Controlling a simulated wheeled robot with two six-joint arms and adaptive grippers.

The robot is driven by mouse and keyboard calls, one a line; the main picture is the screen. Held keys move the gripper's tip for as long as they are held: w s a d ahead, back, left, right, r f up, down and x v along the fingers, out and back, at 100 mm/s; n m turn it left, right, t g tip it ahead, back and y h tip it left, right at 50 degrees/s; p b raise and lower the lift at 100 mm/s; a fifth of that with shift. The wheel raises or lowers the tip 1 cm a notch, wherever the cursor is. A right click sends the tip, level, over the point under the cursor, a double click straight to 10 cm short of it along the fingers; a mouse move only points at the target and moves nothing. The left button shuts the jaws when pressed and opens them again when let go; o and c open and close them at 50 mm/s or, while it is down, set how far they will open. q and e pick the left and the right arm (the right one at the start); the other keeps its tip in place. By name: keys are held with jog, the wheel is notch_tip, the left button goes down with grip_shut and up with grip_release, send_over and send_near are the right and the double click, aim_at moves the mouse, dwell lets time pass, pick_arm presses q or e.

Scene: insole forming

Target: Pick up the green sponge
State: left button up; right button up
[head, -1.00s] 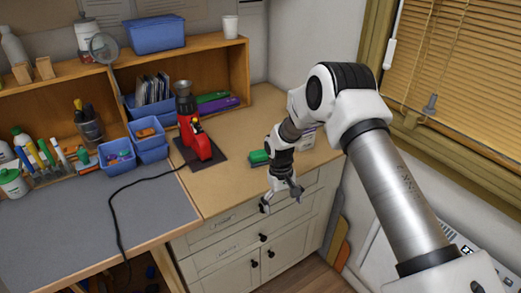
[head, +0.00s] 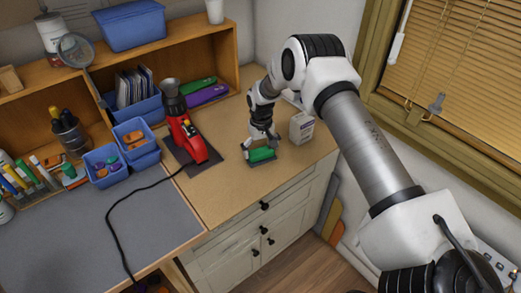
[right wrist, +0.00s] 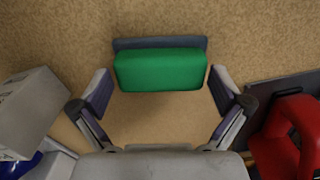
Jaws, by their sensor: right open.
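The green sponge (head: 262,154) lies on the tan counter on a thin dark base, to the right of the red device. In the right wrist view the sponge (right wrist: 160,69) sits just ahead of and between the fingers, with the dark base (right wrist: 160,43) showing along its far side. My right gripper (head: 261,142) is right over the sponge, its fingers pointing down. In the wrist view the right gripper (right wrist: 160,92) is open, with a finger on either side of the sponge's near end and nothing gripped. My left gripper is not in view.
A red device (head: 187,138) stands on a dark plate to the left; it also shows in the wrist view (right wrist: 290,135). A small white carton (head: 302,127) stands close on the right. Blue bins (head: 136,143) are farther left. The counter's front is clear.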

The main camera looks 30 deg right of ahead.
jog(key=shift+w+f, duration=0.15)
jog(key=shift+f, duration=0.25)
jog(key=shift+r, duration=0.15)
jog(key=c, duration=0.7)
jog(key=shift+r+b, duration=0.6)
jog(key=shift+b, duration=0.1)
jog(key=shift+s+a+r+b, duration=0.1)
jog(key=shift+s+r+b, duration=0.05)
jog(key=shift+r+b, duration=0.3)
jog(key=shift+s+a+r+b, duration=0.1)
jog(key=shift+r+b, duration=0.1)
jog(key=shift+r, duration=0.35)
jog(key=s+a+b, duration=0.1)
jog(key=s+a, duration=0.2)
jog(key=s+a+r+b, duration=0.1)
jog(key=s+a+b, duration=0.1)
jog(key=s+a, duration=0.2)
jog(key=s+a+b, duration=0.1)
jog(key=s+a, duration=0.2)
jog(key=a, duration=0.1)
jog(key=shift+s+a+r+b, duration=0.25)
jog(key=shift+s+r+b, duration=0.1)
